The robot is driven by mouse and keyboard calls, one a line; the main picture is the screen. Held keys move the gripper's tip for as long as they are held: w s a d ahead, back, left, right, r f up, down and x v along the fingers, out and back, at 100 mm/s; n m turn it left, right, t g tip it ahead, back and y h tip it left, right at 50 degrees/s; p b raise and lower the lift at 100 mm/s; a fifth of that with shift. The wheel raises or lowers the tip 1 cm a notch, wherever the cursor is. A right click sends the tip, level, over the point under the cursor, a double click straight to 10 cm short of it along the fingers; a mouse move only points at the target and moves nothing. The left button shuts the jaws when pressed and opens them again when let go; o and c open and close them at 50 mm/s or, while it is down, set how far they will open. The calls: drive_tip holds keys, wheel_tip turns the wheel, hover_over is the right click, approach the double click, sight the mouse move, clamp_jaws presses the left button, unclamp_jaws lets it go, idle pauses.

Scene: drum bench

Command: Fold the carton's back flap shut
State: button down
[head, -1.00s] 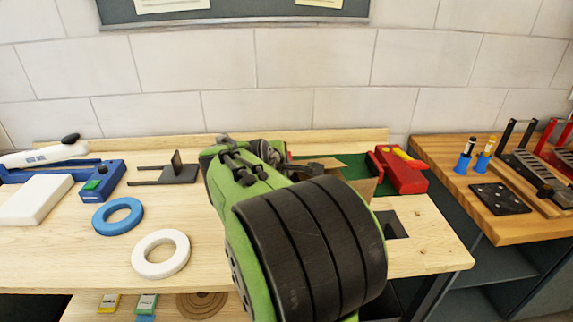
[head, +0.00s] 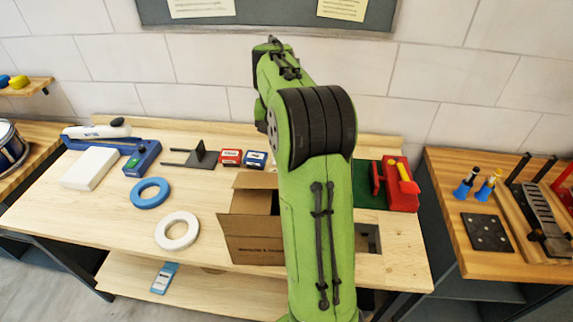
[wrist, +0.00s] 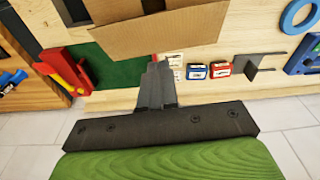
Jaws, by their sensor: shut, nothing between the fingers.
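The open brown carton (head: 236,226) stands on the wooden bench in the head view, its right side hidden behind my arm. Its front flap (head: 250,246) is folded outward toward me. In the wrist view the carton's back flap (wrist: 160,35) spreads outward toward my gripper (wrist: 158,65). My gripper is shut and empty, its fingertips just short of the flap's edge in the picture; I cannot tell whether they touch. In the head view my gripper is hidden behind my arm.
A red and a blue small box (head: 255,159) stand behind the carton. A black bracket (head: 203,155), a white ring (head: 177,231) and a blue ring (head: 149,193) lie left. A red tool (head: 400,186) on a green mat stands right. The tiled wall is behind.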

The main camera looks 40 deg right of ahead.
drive_tip(key=f, duration=0.9)
drive_tip(key=shift+w+d+f+b, duration=0.35)
drive_tip(key=shift+w+d+b, duration=0.05)
drive_tip(key=f, duration=0.1)
drive_tip(key=a+f, duration=0.1)
drive_tip(key=f, duration=0.1)
drive_tip(key=shift+s+a+f, duration=0.15)
drive_tip(key=shift+s+f, duration=0.1)
drive_tip(key=shift+s, duration=0.05)
drive_tip(key=shift+s+f, duration=0.15)
drive_tip(key=shift+f, duration=0.05)
drive_tip(key=f+b, duration=0.1)
drive_tip(key=b, duration=0.1)
drive_tip(key=shift+f+b, duration=0.15)
drive_tip(key=shift+b, duration=0.15)
drive_tip(key=shift+s+a+f+t+h+b, duration=0.1)
drive_tip(key=shift+f+t+h+b, duration=0.3)
drive_tip(key=shift+b, duration=0.35)
drive_tip(key=shift+s+a+f+b, duration=0.35)
drive_tip(key=shift+s+a+b, duration=0.15)
drive_tip(key=shift+b, duration=0.6)
